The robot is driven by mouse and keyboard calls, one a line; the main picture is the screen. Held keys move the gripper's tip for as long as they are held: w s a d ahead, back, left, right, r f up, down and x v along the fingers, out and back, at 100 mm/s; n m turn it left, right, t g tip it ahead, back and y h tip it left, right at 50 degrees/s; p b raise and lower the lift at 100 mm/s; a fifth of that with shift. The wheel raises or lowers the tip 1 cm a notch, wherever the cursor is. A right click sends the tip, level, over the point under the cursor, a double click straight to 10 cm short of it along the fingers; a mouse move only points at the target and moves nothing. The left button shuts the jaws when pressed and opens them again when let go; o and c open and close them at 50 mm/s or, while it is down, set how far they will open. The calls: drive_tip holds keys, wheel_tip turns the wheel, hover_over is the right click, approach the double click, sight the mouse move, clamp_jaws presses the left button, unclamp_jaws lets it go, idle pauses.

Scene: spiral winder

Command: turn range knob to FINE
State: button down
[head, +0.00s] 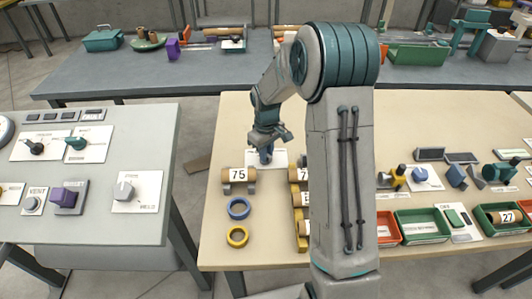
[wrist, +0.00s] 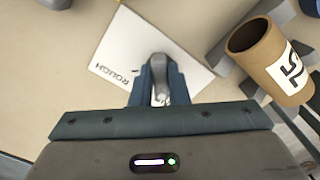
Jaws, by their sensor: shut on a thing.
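The range knob (wrist: 158,66) is a grey knob on a white plate (wrist: 112,45) on the tan table. In the wrist view the word ROUGH shows on the plate's left part. No FINE mark is readable; part of the plate is hidden behind my gripper. My gripper (wrist: 158,76) has a blue finger on each side of the knob and is shut on it. In the head view my gripper (head: 266,156) points down at the plate (head: 281,160), hiding the knob.
A cardboard tube marked 75 (head: 238,175) lies close in front of the plate; a tube also shows in the wrist view (wrist: 258,42). A blue ring (head: 238,209) and yellow ring (head: 237,237) lie nearer. A grey control panel (head: 110,117) stands left, across a gap.

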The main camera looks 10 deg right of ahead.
drive_tip(key=shift+w+n, duration=0.1)
drive_tip(key=shift+n, duration=0.3)
drive_tip(key=c, duration=1.4)
unclamp_jaws()
drive_tip(key=shift+r, duration=0.1)
wheel_tip(320, 180, up, 14)
